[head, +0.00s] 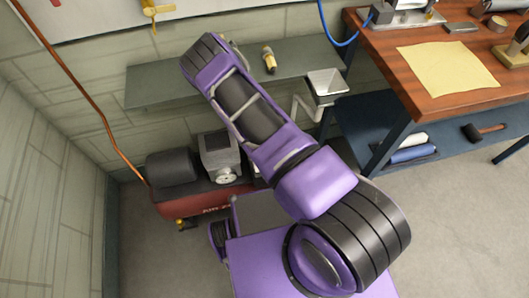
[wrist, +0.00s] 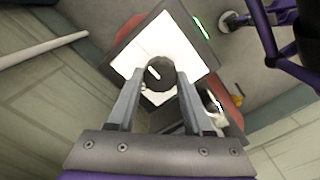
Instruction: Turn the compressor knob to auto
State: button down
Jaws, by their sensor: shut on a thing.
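The compressor (head: 190,203) is a red tank unit with dark and grey parts on top, on the floor at the lower left of the head view. In the wrist view, its knob (wrist: 160,73) is round and black with a short white pointer mark, on a white panel (wrist: 164,42) with a dark frame. The mark slants toward the upper left of the picture; I cannot read any labels. My gripper (wrist: 160,78) has its two grey fingers on either side of the knob, shut on it. My arm hides the knob and gripper in the head view.
A grey-green shelf (head: 150,88) runs along the wall above the compressor, with a small yellow-and-black item (head: 269,59) on it. A copper pipe (head: 85,95) rises on the left. A wooden workbench (head: 390,80) stands at the right. Open floor lies at the lower right.

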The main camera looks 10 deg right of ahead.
jog(key=shift+c, duration=1.5)
grip_release()
jog(key=shift+r, duration=0.1)
notch_tip(320, 180, up, 17)
jog(key=p, duration=0.3)
jog(key=shift+p, duration=0.35)
jog(key=shift+r, duration=0.1)
jog(key=shift+a, duration=0.1)
